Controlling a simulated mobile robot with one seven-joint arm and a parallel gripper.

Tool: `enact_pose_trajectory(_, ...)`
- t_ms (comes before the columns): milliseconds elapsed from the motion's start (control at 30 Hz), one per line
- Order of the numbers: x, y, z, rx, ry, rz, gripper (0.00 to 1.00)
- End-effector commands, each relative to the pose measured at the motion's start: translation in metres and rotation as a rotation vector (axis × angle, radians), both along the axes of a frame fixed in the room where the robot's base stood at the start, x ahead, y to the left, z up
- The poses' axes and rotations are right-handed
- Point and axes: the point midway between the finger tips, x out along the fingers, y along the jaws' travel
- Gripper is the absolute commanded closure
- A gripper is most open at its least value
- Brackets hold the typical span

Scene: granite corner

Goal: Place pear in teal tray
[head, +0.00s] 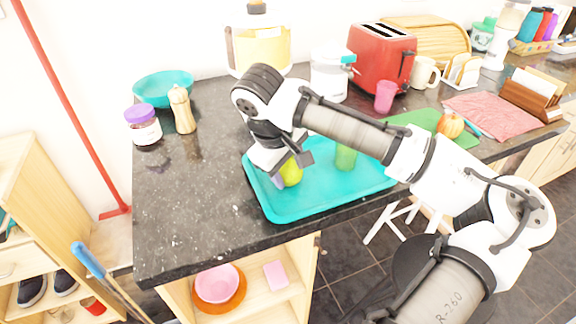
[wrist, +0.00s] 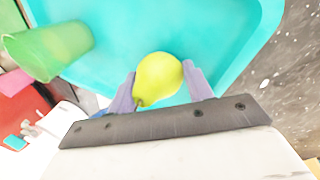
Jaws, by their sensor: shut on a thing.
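The yellow-green pear (wrist: 158,78) is between the two purple fingers of my gripper (wrist: 172,88) in the wrist view, and the gripper is shut on it. In the head view the pear (head: 291,171) shows below my wrist, over the left part of the teal tray (head: 290,207). The tray lies on the dark counter, and its floor and rim fill much of the wrist view (wrist: 125,28). I cannot tell whether the pear touches the tray floor. My gripper (head: 281,178) is partly hidden by my wrist in the head view.
A green cup (head: 345,157) stands in or beside the tray, right of the pear; it also shows in the wrist view (wrist: 50,50). A green board (head: 425,125) with an orange-yellow fruit (head: 450,125) lies to the right. The counter (head: 190,190) left of the tray is clear.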

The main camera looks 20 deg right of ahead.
Motion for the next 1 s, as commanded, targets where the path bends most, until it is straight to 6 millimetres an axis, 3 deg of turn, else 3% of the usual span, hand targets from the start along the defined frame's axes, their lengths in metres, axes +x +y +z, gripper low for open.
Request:
enact_pose_trajectory(200,0.0,0.0,-0.003,0.001,0.0,0.0,0.74)
enact_pose_trajectory(233,0.0,0.0,-0.002,0.001,0.0,0.0,0.46)
enact_pose_trajectory(367,0.0,0.0,-0.002,0.0,0.0,0.0,0.29)
enact_pose_trajectory(767,0.0,0.002,0.006,0.0,-0.001,0.0,0.28)
enact_pose_trajectory(1000,-0.006,0.015,0.049,0.0,-0.003,0.001,0.28)
